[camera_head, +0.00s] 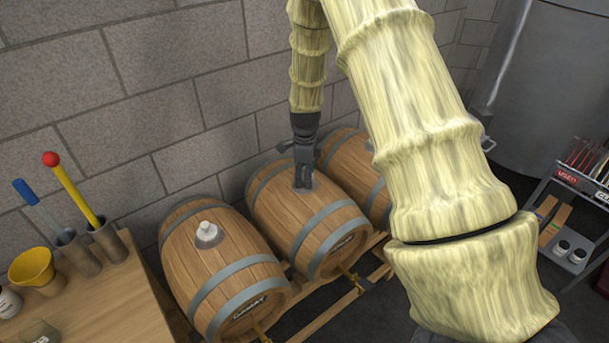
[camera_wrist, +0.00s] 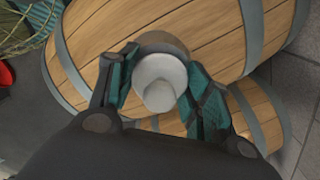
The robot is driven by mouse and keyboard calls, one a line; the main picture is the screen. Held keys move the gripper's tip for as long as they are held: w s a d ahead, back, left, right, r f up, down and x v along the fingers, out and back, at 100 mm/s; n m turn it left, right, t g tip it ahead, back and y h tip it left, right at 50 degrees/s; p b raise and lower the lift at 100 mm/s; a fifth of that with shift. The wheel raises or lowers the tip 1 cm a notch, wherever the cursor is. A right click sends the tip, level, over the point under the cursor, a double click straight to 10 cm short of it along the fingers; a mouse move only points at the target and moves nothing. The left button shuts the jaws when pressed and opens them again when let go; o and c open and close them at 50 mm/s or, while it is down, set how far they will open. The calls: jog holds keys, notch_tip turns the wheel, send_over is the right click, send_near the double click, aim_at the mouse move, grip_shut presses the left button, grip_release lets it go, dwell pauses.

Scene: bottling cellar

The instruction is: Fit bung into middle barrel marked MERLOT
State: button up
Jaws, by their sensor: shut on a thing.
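The middle barrel (camera_head: 273,201) lies on its side on a wooden rack, its label too small to read. My gripper (camera_head: 303,184) points down at the top of this barrel. In the wrist view my gripper (camera_wrist: 163,92) is shut on a pale grey-white bung (camera_wrist: 158,84), with one dark green finger on each side. The bung is at the collar on the barrel top (camera_wrist: 165,40). I cannot tell whether it sits in the hole or just above it. In the head view the fingers hide the bung.
The left barrel (camera_head: 172,262) has a white bung (camera_head: 206,229) in its top. The right barrel (camera_head: 352,158) is partly hidden by my arm. A wooden table (camera_head: 110,308) with tools in metal holders and a yellow funnel (camera_head: 33,268) stands at left. A shelf cart (camera_head: 568,190) stands at right.

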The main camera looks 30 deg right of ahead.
jog(key=shift+s+a+f, duration=0.1)
jog(key=shift+s+f, duration=0.15)
jog(key=shift+f, duration=0.15)
jog(key=o, duration=0.9)
jog(key=shift+o, duration=1)
jog(key=shift+f, duration=0.1)
jog(key=shift+w, duration=0.25)
jog(key=o, duration=0.5)
jog(key=shift+r, duration=0.25)
jog(key=shift+r+p, duration=2.8)
jog(key=shift+r, duration=1.15)
